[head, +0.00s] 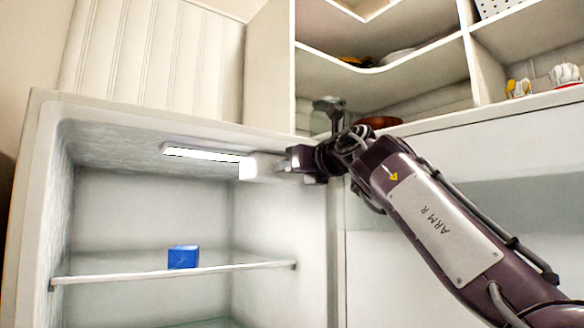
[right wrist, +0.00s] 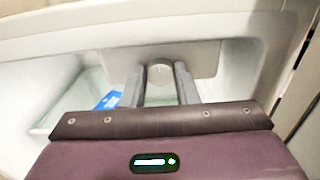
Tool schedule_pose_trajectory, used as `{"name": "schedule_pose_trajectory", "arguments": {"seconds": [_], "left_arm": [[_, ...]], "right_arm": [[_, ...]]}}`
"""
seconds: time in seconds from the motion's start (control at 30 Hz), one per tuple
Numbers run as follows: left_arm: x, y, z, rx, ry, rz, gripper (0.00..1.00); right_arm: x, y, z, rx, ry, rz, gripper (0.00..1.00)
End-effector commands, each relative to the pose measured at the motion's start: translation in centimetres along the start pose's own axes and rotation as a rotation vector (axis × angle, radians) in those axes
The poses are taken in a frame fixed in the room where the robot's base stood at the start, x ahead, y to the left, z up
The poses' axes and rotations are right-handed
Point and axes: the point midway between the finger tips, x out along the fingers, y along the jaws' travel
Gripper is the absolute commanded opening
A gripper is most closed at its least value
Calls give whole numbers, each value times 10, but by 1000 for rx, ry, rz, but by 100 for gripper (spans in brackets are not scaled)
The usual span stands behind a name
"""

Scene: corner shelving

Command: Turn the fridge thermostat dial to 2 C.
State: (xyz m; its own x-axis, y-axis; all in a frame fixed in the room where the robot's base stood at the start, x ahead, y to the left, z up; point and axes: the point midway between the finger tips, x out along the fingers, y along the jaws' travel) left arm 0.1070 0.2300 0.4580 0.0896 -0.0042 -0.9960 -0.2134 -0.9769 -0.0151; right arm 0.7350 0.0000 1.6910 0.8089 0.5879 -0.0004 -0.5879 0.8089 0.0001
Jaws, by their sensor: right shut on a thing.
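The fridge (head: 120,110) is open, and a white thermostat housing (head: 258,167) sits under its ceiling at the right end of a lit lamp strip. My right gripper (head: 290,165) reaches in from the right to this housing. In the right wrist view, the round pale dial (right wrist: 160,72) lies between the two grey fingers of my right gripper (right wrist: 160,85), which are shut on it. The scale and the dial's setting are not readable in either view. My left gripper is not in view.
The bright lamp strip (head: 203,153) runs along the fridge ceiling. A blue box (head: 183,257) stands on the fridge's shelf (head: 120,277), below the housing. Corner shelving (head: 400,70) with several items stands behind my right arm.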

Motion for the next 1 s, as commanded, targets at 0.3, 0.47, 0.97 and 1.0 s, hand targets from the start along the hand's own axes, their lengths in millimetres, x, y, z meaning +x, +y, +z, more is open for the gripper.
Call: {"name": "schedule_pose_trajectory", "arguments": {"seconds": [0.3, 0.47, 0.97, 1.0], "left_arm": [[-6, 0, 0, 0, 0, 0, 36], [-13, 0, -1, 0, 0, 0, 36], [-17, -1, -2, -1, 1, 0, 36], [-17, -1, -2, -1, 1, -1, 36]], "right_arm": [[-1, 0, 3, 162, -1, 3, 4], [-1, -2, 3, 349, -1, 2, 4], [-1, -2, 2, 497, -4, -1, 4], [-1, -2, 2, 497, -4, -1, 4]]}}
